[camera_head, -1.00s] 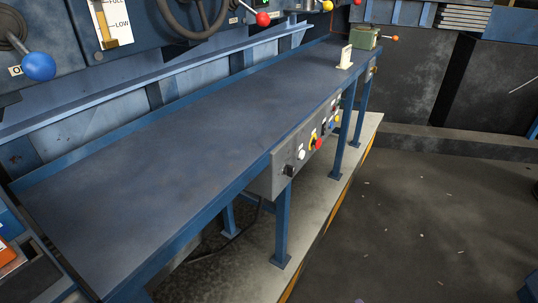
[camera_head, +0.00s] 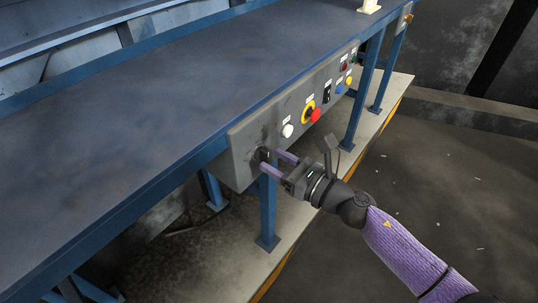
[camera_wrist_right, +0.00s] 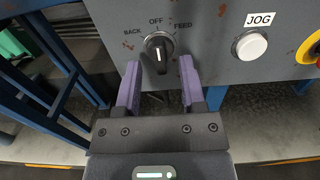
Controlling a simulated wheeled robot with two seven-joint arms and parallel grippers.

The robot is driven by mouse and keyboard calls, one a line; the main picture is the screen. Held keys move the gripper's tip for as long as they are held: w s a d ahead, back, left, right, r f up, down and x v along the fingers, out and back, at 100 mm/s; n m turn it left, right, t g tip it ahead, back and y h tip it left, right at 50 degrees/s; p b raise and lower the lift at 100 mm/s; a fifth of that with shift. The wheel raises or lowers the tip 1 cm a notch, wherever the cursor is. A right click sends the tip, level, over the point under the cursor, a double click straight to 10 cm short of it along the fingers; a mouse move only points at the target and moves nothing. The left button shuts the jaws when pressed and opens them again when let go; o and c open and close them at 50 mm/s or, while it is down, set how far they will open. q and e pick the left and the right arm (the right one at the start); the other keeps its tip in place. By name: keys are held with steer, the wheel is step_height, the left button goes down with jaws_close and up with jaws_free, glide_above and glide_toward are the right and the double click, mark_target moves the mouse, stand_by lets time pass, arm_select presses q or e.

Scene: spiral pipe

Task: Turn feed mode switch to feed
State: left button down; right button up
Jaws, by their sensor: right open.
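The feed mode switch (camera_wrist_right: 158,48) is a black rotary knob on the grey control panel, with BACK, OFF and FEED labels around its top. Its white mark stands nearly upright, toward OFF. In the head view the switch (camera_head: 264,154) is at the panel's near left end, partly close behind the fingers. My right gripper (camera_head: 272,160) is open in front of it. In the wrist view the purple fingers (camera_wrist_right: 159,76) stand to either side of the knob's lower part, with a gap between them; contact cannot be told. My left gripper is not in view.
The panel (camera_head: 240,147) also carries a white JOG button (camera_wrist_right: 252,46), a red knob on yellow (camera_head: 315,115) and more buttons to the right. The blue table (camera_head: 150,90) lies above, with a blue leg (camera_head: 268,215) below. Open floor lies to the right.

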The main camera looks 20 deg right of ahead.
steer(key=shift+x, duration=0.9)
steer(key=shift+w+a, duration=0.1)
jaws_close()
steer(key=shift+m, duration=0.5)
steer(key=m+p, duration=0.1)
steer(key=m, duration=0.2)
steer(key=m+p, duration=0.1)
steer(key=m, duration=0.2)
steer(key=shift+m+p, duration=0.4)
steer(key=shift+m, duration=1.1)
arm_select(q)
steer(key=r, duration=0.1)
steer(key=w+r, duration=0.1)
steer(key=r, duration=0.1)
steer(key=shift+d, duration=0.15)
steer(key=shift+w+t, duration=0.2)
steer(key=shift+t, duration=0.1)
